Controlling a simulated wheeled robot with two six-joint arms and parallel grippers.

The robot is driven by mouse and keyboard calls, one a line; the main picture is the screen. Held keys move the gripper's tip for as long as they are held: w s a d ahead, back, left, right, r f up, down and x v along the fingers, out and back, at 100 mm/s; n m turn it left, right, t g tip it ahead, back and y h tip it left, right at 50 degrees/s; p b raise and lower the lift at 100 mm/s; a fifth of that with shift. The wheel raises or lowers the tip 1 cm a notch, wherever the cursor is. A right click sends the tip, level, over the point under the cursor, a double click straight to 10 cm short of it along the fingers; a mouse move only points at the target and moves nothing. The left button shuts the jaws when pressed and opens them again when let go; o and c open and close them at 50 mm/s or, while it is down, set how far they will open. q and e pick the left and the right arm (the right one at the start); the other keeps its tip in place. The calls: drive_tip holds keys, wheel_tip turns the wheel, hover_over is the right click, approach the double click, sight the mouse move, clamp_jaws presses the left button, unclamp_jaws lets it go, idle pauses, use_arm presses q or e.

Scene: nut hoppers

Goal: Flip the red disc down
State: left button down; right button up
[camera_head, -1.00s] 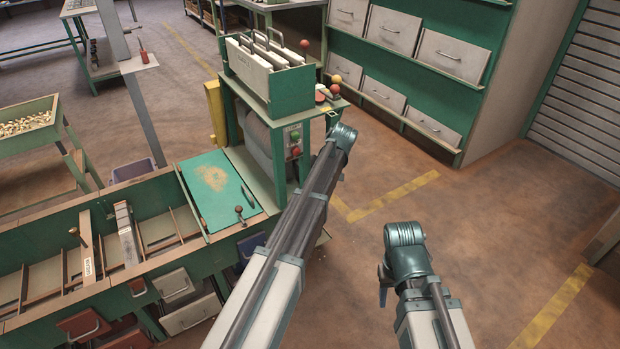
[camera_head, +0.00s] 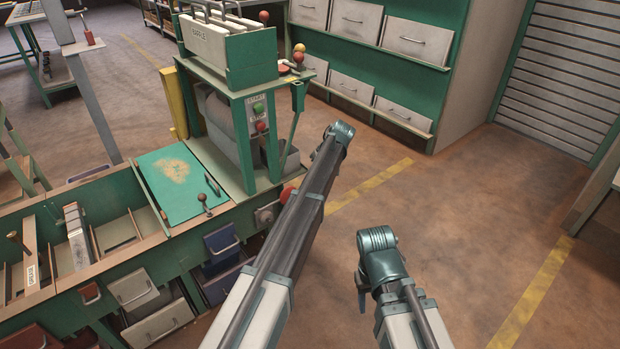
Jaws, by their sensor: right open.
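A small flat red disc (camera_head: 283,69) shows at the right edge of the green machine stand (camera_head: 238,100), beside red and yellow balls (camera_head: 298,52). Its tilt is too small to tell. A second red round part (camera_head: 288,192) shows low on the bench's side, partly hidden by my left arm. My right gripper (camera_head: 362,289) hangs below its wrist at lower centre, mostly hidden by the arm, well apart from both red parts. My left arm reaches up toward the machine's right side, and its gripper does not show.
The green bench with bins and drawers (camera_head: 138,288) fills the lower left. A green board (camera_head: 179,182) lies on it. A control panel (camera_head: 259,118) has green and red buttons. A drawer cabinet (camera_head: 379,33) stands behind. The floor at right is open, with yellow lines.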

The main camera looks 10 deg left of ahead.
use_arm(q)
drive_tip(key=shift+s+d+f+b, duration=0.1)
drive_tip(key=shift+d+f+b, duration=0.05)
drive_tip(key=shift+f+b, duration=0.2)
idle(0.3)
drive_tip(key=shift+a+r+p, duration=0.2)
drive_tip(key=shift+r+p, duration=0.4)
drive_tip(key=shift+p, duration=0.3)
drive_tip(key=r+p, duration=0.3)
drive_tip(key=shift+s+a+r, duration=0.2)
drive_tip(key=shift+a+r, duration=0.05)
drive_tip(key=shift+a, duration=0.05)
drive_tip(key=w+d+r+p, duration=0.3)
drive_tip(key=d+r+p, duration=0.2)
drive_tip(key=d, duration=0.3)
drive_tip(key=shift+w, duration=0.2)
